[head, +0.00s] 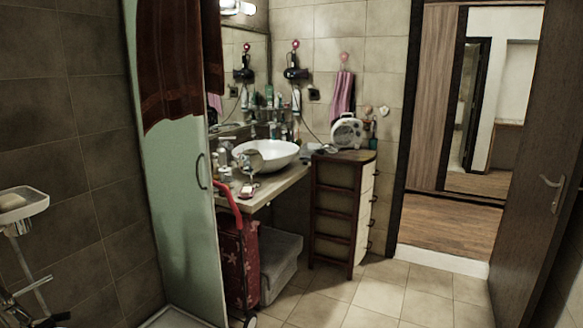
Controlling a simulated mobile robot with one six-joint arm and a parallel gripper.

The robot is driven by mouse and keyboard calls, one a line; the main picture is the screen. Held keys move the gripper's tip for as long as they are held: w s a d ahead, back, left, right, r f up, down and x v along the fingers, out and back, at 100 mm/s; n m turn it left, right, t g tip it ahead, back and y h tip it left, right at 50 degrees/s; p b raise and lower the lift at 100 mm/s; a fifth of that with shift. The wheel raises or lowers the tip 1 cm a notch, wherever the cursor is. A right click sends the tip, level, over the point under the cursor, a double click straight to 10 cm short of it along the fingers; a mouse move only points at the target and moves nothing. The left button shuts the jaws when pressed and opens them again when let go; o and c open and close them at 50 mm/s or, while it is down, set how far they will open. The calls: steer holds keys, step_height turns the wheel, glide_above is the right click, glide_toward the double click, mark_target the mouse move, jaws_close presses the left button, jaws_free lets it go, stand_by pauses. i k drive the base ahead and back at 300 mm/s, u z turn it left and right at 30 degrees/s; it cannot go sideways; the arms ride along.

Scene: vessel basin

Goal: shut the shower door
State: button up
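The shower door (180,215) is a tall pale frosted glass panel in the left half of the head view. It has a dark curved handle (202,171) near its right edge. A dark red-brown towel (172,60) hangs over its upper part. I see the washbasin area directly past the door's right edge, with no glass in front of it. Whether the door touches a frame or the wall is not clear. The white edge of a shower tray (180,318) shows at the door's foot. My gripper is not in view.
A soap dish (20,206) and tap fittings are on the tiled wall at left. A red patterned trolley bag (240,262) stands beside the door, below the basin (268,153). A drawer cabinet (340,210) stands behind. The tiled floor (390,297) at right is clear towards an open brown door (535,180).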

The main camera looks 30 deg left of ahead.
mark_target(180, 166)
steer(key=z, duration=0.05)
steer(key=i, duration=2.8)
steer(key=u, duration=3.2)
steer(key=i, duration=1)
steer(key=z, duration=0.05)
